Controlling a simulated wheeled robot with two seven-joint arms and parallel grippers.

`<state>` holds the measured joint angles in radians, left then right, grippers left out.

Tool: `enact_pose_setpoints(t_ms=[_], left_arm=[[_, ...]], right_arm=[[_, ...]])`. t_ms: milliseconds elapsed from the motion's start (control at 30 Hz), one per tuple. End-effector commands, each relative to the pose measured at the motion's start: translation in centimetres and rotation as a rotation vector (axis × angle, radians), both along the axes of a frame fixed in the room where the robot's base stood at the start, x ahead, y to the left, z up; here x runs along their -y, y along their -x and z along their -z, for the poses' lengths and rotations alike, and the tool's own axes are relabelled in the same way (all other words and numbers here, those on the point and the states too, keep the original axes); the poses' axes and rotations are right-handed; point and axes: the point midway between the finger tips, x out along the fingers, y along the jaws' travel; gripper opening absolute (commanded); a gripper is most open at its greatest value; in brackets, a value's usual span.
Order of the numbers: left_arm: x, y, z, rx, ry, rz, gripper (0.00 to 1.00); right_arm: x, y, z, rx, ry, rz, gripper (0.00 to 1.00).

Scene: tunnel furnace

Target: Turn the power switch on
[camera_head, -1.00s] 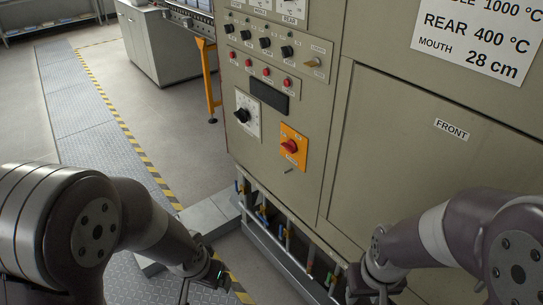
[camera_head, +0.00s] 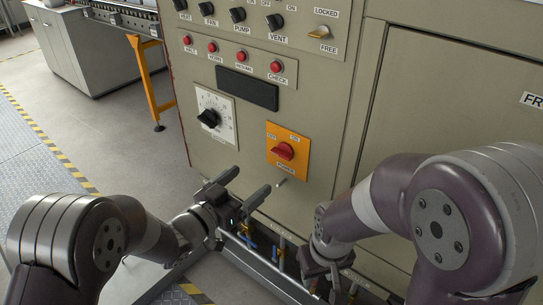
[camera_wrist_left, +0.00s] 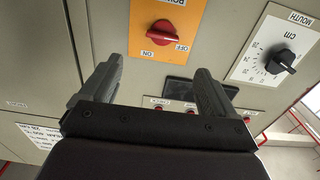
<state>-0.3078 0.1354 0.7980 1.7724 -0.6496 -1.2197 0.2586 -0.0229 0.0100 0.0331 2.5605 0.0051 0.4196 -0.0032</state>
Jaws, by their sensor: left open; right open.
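The power switch (camera_head: 283,151) is a red rotary knob on an orange plate (camera_head: 273,162) with OFF and ON labels, low on the furnace's beige panel. In the left wrist view the red knob (camera_wrist_left: 164,33) shows upside down, beyond the fingers and between them. My left gripper (camera_head: 246,186) is open and empty, below and left of the orange plate, apart from the knob. Its two fingers also show in the left wrist view (camera_wrist_left: 155,88). My right gripper (camera_head: 343,292) is low in the head view, below the panel; its fingers are partly cut off by the bottom edge.
A black dial (camera_head: 208,118) on a white scale is left of the switch. A dark display (camera_head: 247,88), red buttons (camera_head: 241,56) and black knobs (camera_head: 237,14) are above. Pipes with valves (camera_head: 247,234) run under the panel.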

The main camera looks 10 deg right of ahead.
Motion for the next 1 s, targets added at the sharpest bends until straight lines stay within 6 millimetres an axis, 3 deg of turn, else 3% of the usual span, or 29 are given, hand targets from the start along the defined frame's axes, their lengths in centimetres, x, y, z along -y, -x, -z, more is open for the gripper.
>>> enact_pose_setpoints(t_ms=[200, 400, 833, 867, 1000], left_arm=[[4.5, -3.4, 0.2, 0.000, -0.002, 0.001, 0.89], [7.7, -6.0, 0.1, 0.000, -0.002, -0.001, 0.89], [8.9, -7.0, 0.1, -0.002, -0.003, -0.004, 0.89], [8.9, -7.0, 0.1, -0.002, -0.003, -0.004, 0.83], [8.9, -7.0, 0.1, -0.002, -0.003, -0.004, 0.37]], right_arm=[[0.0, 0.0, 0.2, 0.000, 0.000, 0.000, 0.43], [0.0, 0.0, 0.2, 0.000, 0.000, 0.000, 0.43], [0.0, 0.0, 0.2, 0.000, 0.000, 0.000, 0.43], [0.0, 0.0, 0.2, 0.000, 0.000, 0.000, 0.43], [0.0, 0.0, 0.2, 0.000, 0.000, 0.000, 0.43]])
